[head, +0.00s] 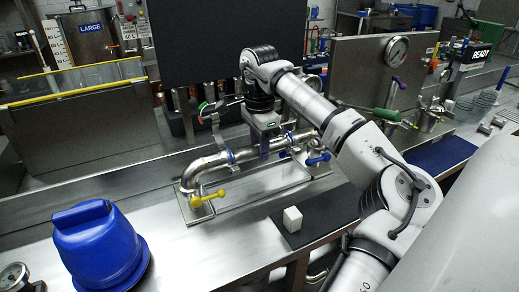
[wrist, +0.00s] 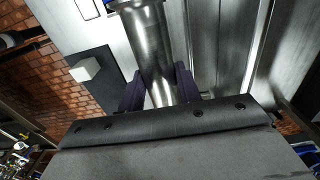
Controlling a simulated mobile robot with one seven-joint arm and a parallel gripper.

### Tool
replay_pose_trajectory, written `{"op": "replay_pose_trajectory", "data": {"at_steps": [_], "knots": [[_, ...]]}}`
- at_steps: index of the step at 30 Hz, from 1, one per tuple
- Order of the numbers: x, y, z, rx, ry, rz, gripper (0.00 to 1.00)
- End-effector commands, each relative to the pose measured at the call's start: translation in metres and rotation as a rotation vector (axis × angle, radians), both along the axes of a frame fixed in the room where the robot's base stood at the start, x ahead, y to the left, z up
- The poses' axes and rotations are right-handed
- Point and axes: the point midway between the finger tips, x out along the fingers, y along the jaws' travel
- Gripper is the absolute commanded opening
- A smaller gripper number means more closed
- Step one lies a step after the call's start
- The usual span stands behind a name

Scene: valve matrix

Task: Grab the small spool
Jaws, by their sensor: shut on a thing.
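The small spool appears to be the short shiny steel pipe section (head: 247,153) in the pipe run, between two blue rings, in the head view. It also shows in the wrist view (wrist: 152,45), running between my fingers. My gripper (wrist: 160,90) is shut on this pipe section, with a dark finger on each side of it. In the head view my gripper (head: 263,147) reaches down onto the pipe from above. The pipe section lies in line with the pipe run; I cannot tell whether it is loose. The fingers hide part of it.
A yellow-handled valve (head: 207,198) and a blue handle (head: 318,159) flank the pipe. A small white block (head: 292,219) stands on a dark mat (head: 325,213) in front. A blue bucket-shaped thing (head: 97,245) stands at left. A black panel (head: 205,40) rises behind.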

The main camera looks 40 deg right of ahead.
Motion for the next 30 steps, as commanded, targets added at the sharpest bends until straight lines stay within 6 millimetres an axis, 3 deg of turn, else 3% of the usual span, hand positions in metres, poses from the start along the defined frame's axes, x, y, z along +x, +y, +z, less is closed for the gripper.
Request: {"op": "replay_pose_trajectory", "data": {"at_steps": [3,11,14,24,30], "knots": [[0.000,0.000,0.001,0.000,0.000,0.000,0.01],[0.000,0.000,0.004,-0.001,-0.001,0.000,0.01],[0.000,0.000,0.016,-0.003,-0.001,-0.001,0.01],[0.001,0.000,0.082,-0.002,-0.001,-0.002,0.01],[0.000,0.000,0.100,-0.001,-0.001,0.000,0.01]]}}
